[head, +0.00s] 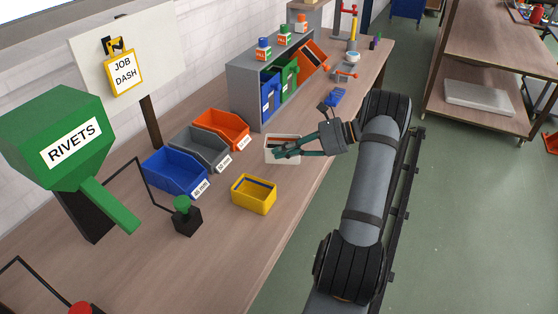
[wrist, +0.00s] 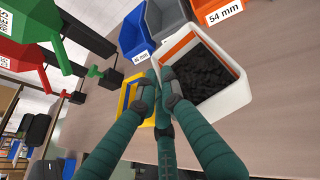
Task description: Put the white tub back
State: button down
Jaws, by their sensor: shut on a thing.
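The white tub (head: 297,155) is near the middle of the bench in the head view, in front of the orange bin. In the wrist view the white tub (wrist: 238,97) is at the right, with an orange band inside its rim and dark small parts in it. My gripper (head: 281,153) reaches in from the right. In the wrist view my gripper (wrist: 159,84) is shut on the tub's near left wall. The fingers hide part of that wall. I cannot tell whether the tub touches the bench or hangs just above it.
A yellow tub (head: 253,199) stands close by. Blue (head: 172,176), grey (head: 200,151) and orange (head: 222,130) bins stand in a row behind. A grey shelf (head: 241,94) with bins and bottles is farther along. A green rivet dispenser (head: 56,118) is at the left.

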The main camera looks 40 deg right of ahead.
aim_at(278, 162)
jog(key=shift+w+a+f, duration=0.2)
jog(key=shift+w+f, duration=0.2)
jog(key=shift+w, duration=0.15)
jog(key=shift+f+p, duration=0.35)
jog(key=shift+f, duration=1.65)
jog(key=shift+f, duration=0.1)
jog(key=c, duration=2)
grip_release()
jog(key=shift+o, duration=0.4)
jog(key=shift+s+d, duration=0.1)
jog(key=shift+d, duration=0.05)
jog(key=b+v, duration=0.2)
jog(key=v, duration=0.9)
jog(key=shift+s+r, duration=0.3)
jog(key=shift+r, duration=0.1)
